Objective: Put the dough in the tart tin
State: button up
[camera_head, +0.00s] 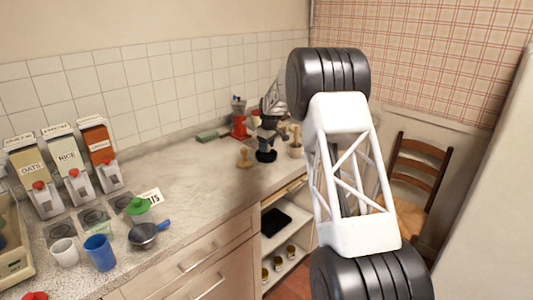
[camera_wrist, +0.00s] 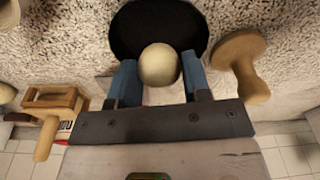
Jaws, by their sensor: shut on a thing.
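The dough (camera_wrist: 159,65) is a pale cream ball between the two blue fingers of my gripper (camera_wrist: 158,82), which is shut on it. In the wrist view the tart tin (camera_wrist: 132,28), a dark round dish, lies behind the dough. The ball overlaps the tin's near edge; I cannot tell how high it is above the tin or whether they touch. In the head view the tin (camera_head: 266,156) is a small black round shape at the far end of the counter, with my gripper (camera_head: 268,138) just over it. The dough is not distinguishable there.
A wooden mushroom-shaped tool (camera_wrist: 240,62) lies close right of the tin in the wrist view. A wooden boxy object with a handle (camera_wrist: 54,108) is at left. A red appliance (camera_head: 240,122) stands nearby. The middle of the counter (camera_head: 205,175) is clear.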

aim_at(269, 150)
jog(key=shift+f, duration=1.7)
jog(key=shift+f, duration=0.1)
jog(key=o, duration=0.7)
jog(key=r, duration=0.4)
jog(key=d+r, duration=0.1)
jog(key=r, duration=0.7)
jog(key=shift+s+d, duration=0.15)
jog(key=shift+s, duration=0.25)
jog(key=shift+r, duration=0.1)
